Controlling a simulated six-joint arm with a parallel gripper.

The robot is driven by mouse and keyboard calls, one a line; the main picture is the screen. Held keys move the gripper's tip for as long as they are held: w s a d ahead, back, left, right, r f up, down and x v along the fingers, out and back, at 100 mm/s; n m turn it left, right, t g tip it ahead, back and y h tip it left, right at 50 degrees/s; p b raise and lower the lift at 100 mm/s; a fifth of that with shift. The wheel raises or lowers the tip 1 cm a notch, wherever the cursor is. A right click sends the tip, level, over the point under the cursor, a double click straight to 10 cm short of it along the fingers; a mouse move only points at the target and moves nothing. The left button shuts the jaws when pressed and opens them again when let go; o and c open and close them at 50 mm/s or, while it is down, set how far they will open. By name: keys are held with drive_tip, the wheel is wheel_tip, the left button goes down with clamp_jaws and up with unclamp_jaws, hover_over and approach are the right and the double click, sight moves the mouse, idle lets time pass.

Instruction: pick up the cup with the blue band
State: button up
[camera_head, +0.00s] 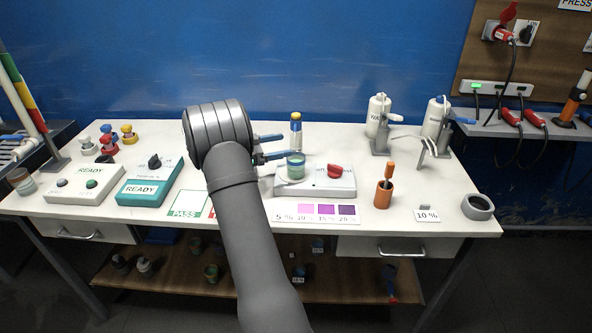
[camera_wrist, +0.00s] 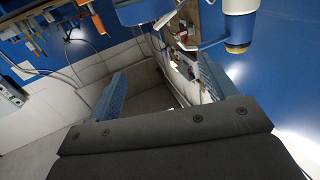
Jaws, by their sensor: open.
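In the head view, a small clear cup with a blue-green band (camera_head: 296,168) stands upright on the white device with a red knob (camera_head: 335,181). My gripper (camera_head: 285,145) is open, its two blue fingers pointing right, just above and behind the cup in the picture. Nothing is between the fingers. In the wrist view, both fingers of my gripper (camera_wrist: 152,65) are spread apart. A blue-grey rounded shape (camera_wrist: 145,10) is cut off at the top edge there; I cannot tell whether it is the cup.
A white cylinder with blue and yellow bands (camera_head: 296,137) stands close behind the fingers; a similar one shows in the wrist view (camera_wrist: 239,22). An orange-handled tool in a holder (camera_head: 385,190) stands to the right.

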approach(304, 157)
drive_tip(key=shift+x, duration=4.65)
drive_tip(key=shift+w+a+f, duration=0.1)
drive_tip(key=shift+w+f, duration=0.05)
drive_tip(key=shift+f, duration=0.05)
drive_tip(key=c, duration=1.2)
drive_tip(key=shift+r, duration=0.1)
